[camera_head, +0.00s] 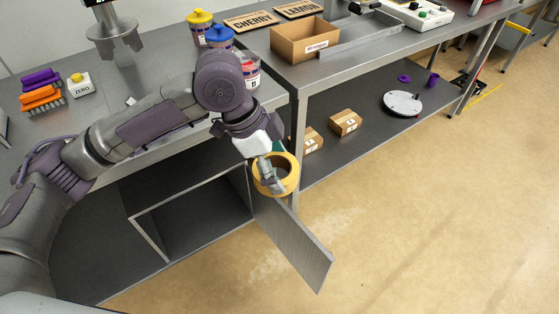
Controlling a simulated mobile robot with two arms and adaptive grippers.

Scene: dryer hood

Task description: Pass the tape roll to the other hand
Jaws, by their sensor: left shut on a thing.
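The yellow tape roll (292,174) is in the head view, in front of the bench edge and above the open cabinet door. My left gripper (272,178) reaches down from the left arm and is shut on the roll, with a finger showing in the roll's opening. The roll is held clear of the bench, its ring facing partly toward me. The gripper and wrist hide part of the roll's upper left side. My right gripper is not in view.
A grey cabinet door (290,243) stands open below the roll. A cardboard box (304,40), jars with yellow and blue lids (219,36) and signs sit on the bench. Small cartons (345,122) and a white disc (403,103) lie on the lower shelf. The floor at right is mostly clear.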

